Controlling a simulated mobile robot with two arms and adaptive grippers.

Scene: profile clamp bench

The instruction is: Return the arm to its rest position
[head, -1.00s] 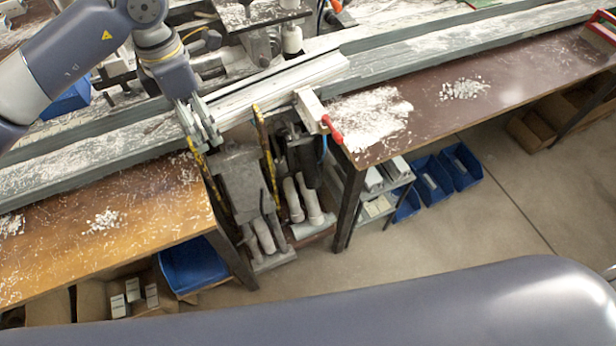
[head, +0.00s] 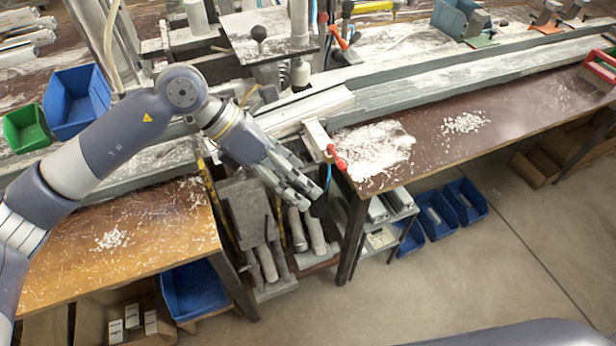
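My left arm comes in from the left, and its gripper (head: 309,194) hangs over the gap between the two bench tops, pointing down and right. Its fingers look spread with a gap between them, and nothing shows between them. A light profile (head: 312,106) lies along the grey rail behind the gripper, apart from the fingertips; the wrist hides part of the rail. A pale clamp block (head: 317,138) with a red-tipped handle (head: 337,158) sits at the profile's near right end, close to the gripper. My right gripper is out of view.
Blue (head: 75,100) and green (head: 27,128) bins stand at the back left. Machine parts with a black knob (head: 258,33) rise behind the rail. White chips litter the brown right bench top (head: 440,145). Blue bins (head: 465,200) and open floor lie below right.

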